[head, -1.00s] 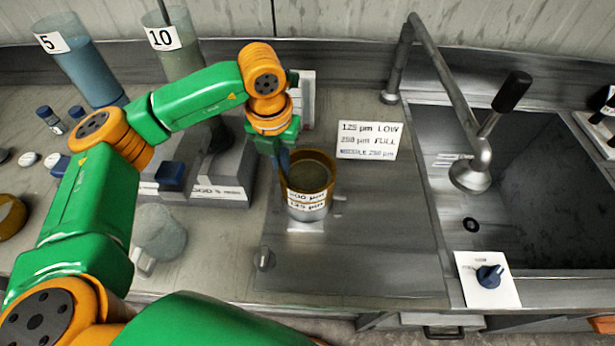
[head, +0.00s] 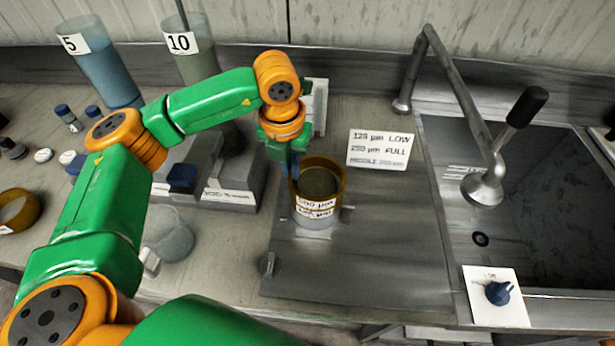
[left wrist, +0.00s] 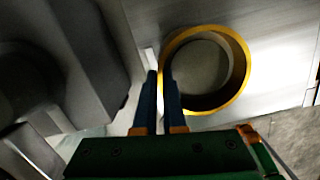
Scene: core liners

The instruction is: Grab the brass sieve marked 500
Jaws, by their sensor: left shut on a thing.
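The brass sieve (head: 318,186) is the top ring of a stack on the metal plate. Its front label appears to read 500 µm, with a second, blurred label right below it on the stack. Its inside looks grey. It also shows in the left wrist view as a golden ring (left wrist: 243,65). My left gripper (head: 291,170) reaches down at the ring's left side. In the left wrist view its two blue fingers (left wrist: 160,85) are close together, shut on the ring's left wall. My right gripper is not in view.
A card (head: 380,149) lies behind the stack, and a sink (head: 560,190) with a tall tap is at the right. A clear beaker (head: 166,232) and a grey balance (head: 228,180) stand to the left. Another brass ring (head: 36,212) sits at the far left.

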